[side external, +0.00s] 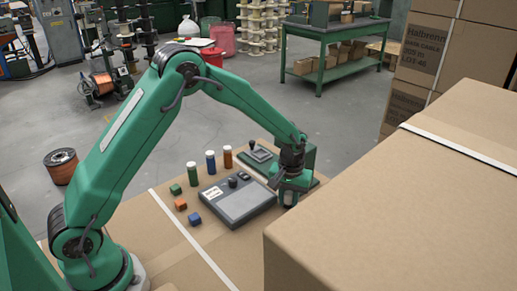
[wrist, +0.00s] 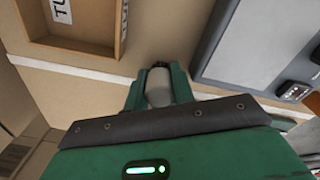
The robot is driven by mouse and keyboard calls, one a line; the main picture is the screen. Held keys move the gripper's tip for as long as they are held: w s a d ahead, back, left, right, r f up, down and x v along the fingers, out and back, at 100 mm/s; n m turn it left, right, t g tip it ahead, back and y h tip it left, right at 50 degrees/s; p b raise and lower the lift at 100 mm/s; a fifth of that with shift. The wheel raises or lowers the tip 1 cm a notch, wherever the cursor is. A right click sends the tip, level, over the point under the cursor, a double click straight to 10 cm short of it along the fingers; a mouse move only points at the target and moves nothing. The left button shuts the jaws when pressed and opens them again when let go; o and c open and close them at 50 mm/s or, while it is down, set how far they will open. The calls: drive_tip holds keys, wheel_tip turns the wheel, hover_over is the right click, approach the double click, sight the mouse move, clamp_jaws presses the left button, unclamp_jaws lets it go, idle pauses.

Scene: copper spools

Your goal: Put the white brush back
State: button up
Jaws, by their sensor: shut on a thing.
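In the wrist view a pale, whitish rounded piece with a dark tip, which looks like the white brush (wrist: 159,92), sits between the two green fingers of my gripper (wrist: 158,84). The gripper is shut on it. Most of the brush is hidden by the fingers and the gripper body. In the side external view my gripper (side external: 290,196) points down at the right of a grey flat-topped unit (side external: 240,203). The brush cannot be made out there. A shallow open cardboard tray (wrist: 118,30) with a white label shows at the wrist view's upper left.
The grey unit also shows in the wrist view (wrist: 250,45), right of my gripper. Several capped bottles (side external: 211,161) and small coloured blocks (side external: 194,219) stand left of it. A large carton (side external: 400,200) rises at the right front. A white strap (side external: 190,237) crosses the cardboard surface.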

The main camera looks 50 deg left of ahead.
sight(289, 193)
drive_tip(key=shift+f, duration=0.2)
drive_tip(key=o, duration=0.7)
drive_tip(key=shift+r, duration=0.15)
wheel_tip(289, 193, up, 11)
drive_tip(key=shift+r, duration=0.5)
idle(0.5)
